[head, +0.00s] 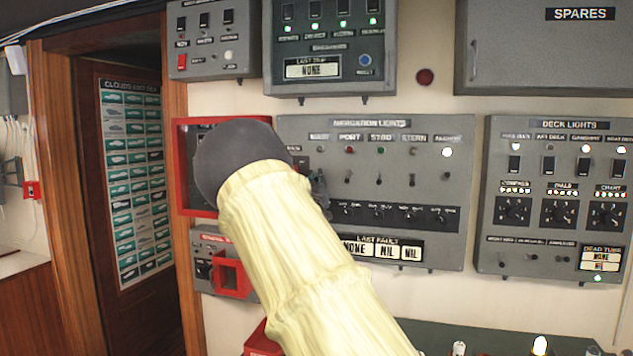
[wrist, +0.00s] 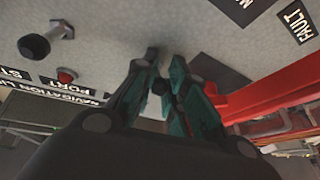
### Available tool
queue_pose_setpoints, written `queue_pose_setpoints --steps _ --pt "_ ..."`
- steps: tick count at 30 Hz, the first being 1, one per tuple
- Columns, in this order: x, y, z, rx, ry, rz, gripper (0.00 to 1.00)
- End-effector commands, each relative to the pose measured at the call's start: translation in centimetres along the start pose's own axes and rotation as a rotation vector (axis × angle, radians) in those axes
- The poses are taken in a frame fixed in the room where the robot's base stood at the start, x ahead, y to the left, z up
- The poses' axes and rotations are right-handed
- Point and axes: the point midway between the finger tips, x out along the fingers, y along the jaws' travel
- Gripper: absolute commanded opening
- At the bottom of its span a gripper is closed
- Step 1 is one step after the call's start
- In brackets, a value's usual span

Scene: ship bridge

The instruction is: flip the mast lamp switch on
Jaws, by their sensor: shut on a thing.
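The grey navigation lights panel (head: 300,128) is on the wall, with MAST leftmost in its label row. My gripper (head: 318,188) is at the panel's left side, under the MAST label, mostly hidden by my arm. In the wrist view my gripper (wrist: 160,86) is shut, its fingertips around a small dark knob, the mast lamp switch (wrist: 159,87). The switch's position cannot be told; it is hidden in the head view. The port switch (wrist: 36,45) beside it is free, as the head view also shows (head: 348,178). The mast lamp (head: 320,150) looks dark.
A red-framed box (head: 180,170) lies just left of my gripper; its red edge (wrist: 270,92) shows close in the wrist view. A row of rotary knobs (head: 378,212) runs below the switches. The deck lights panel (head: 540,215) is to the right. The anchor lamp (head: 447,152) is lit.

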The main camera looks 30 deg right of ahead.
Motion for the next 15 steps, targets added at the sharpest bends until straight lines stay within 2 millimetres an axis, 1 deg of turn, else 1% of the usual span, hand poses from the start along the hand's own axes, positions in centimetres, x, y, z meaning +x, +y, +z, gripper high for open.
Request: queue_pose_setpoints --steps 8,15 --pt "0.0 0.1 -0.4 0.01 -0.04 -0.007 0.0" --pt "0.2 0.3 -1.4 0.04 -0.173 -0.033 0.0"
